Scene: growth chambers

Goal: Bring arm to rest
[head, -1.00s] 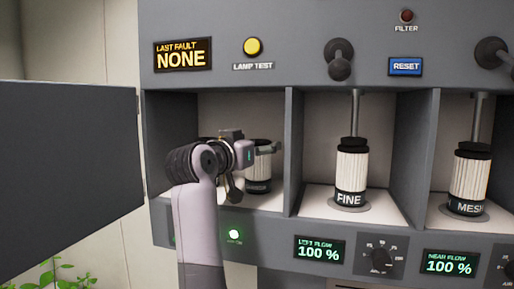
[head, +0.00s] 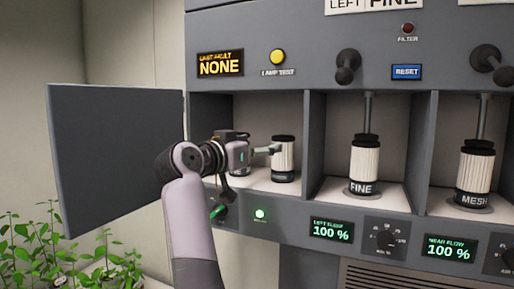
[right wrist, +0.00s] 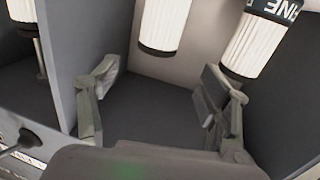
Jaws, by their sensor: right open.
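My right gripper (head: 268,149) is at the front of the left compartment, at the end of my raised right arm. Its fingers point right, towards a white pleated cartridge (head: 283,158) with a black cap, standing in that compartment. In the right wrist view my gripper (right wrist: 158,100) has its two fingers wide apart, with only bare dark surface between them. A white cartridge (right wrist: 160,25) shows beyond the fingers, and another marked FINE (right wrist: 262,35) at the upper right. My wrist hides part of the left compartment. My left gripper is not in view.
An open grey door (head: 115,160) stands left of the cabinet. The FINE cartridge (head: 364,165) and MESH cartridge (head: 475,172) stand under rods in neighbouring compartments. A dial (head: 385,239) sits on the lower panel. Plants (head: 60,250) fill the lower left.

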